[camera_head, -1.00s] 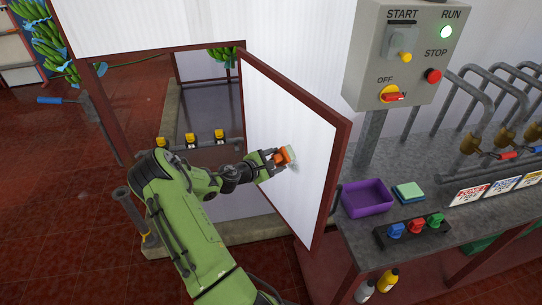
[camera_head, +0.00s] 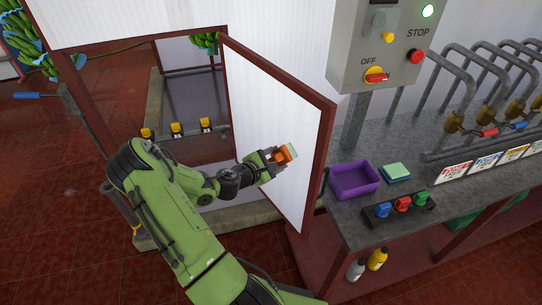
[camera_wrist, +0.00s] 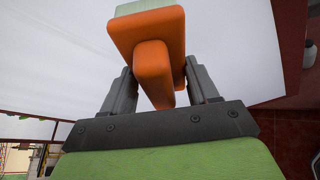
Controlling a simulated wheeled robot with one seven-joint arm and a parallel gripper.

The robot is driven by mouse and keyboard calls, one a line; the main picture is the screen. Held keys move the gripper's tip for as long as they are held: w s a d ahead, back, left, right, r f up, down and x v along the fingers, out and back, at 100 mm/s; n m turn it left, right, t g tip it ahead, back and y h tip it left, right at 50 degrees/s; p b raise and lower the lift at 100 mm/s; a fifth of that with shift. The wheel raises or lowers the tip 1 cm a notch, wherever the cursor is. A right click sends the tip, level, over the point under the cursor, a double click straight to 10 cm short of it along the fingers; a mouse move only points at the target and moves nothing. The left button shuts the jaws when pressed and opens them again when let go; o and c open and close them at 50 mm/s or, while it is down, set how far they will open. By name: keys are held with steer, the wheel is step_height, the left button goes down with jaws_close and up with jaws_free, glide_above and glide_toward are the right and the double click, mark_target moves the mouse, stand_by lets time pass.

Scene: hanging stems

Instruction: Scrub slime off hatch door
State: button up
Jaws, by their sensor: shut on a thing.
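The hatch door (camera_head: 268,110) stands open, a white panel in a dark red frame, and fills much of the wrist view (camera_wrist: 60,60). My gripper (camera_head: 273,160) is shut on the orange handle of a scrubber (camera_head: 284,154) in front of the door's lower part. In the wrist view the orange scrubber (camera_wrist: 150,42) sits between my fingers, with a pale green pad (camera_wrist: 140,7) on its far side. I cannot tell whether the pad touches the door. No slime shows clearly on the visible panel; the part behind the scrubber is hidden.
Right of the door, a grey counter (camera_head: 385,225) holds a purple tray (camera_head: 352,181), green and blue pads (camera_head: 397,171) and a rack of coloured handles (camera_head: 400,206). A control box (camera_head: 385,45) stands above. Bottles (camera_head: 377,259) stand below. Banana bunches hang at upper left.

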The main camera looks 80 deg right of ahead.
steer(key=shift+f+b, duration=0.75)
steer(key=shift+f, duration=0.2)
steer(key=shift+w+d+r+p, duration=0.15)
steer(key=shift+w+d+p, duration=0.25)
steer(key=shift+w+d, duration=0.4)
steer(key=shift+w+d+b, duration=0.35)
steer(key=shift+w+d, duration=0.95)
steer(key=shift+w, duration=0.3)
steer(key=shift+w+d+b, duration=0.4)
steer(key=shift+w+d, duration=0.9)
steer(key=shift+w, duration=0.3)
steer(key=shift+w+d+b, duration=0.35)
steer(key=shift+w+d, duration=0.95)
steer(key=shift+w, duration=0.3)
steer(key=shift+w+d+f+b, duration=0.2)
steer(key=shift+w+d+b, duration=0.75)
steer(key=shift+w, duration=0.2)
steer(key=shift+w+d+r, duration=0.15)
steer(key=shift+w+d, duration=0.05)
steer(key=w+a, duration=0.4)
steer(key=shift+a+p, duration=0.3)
steer(key=shift+a, duration=0.05)
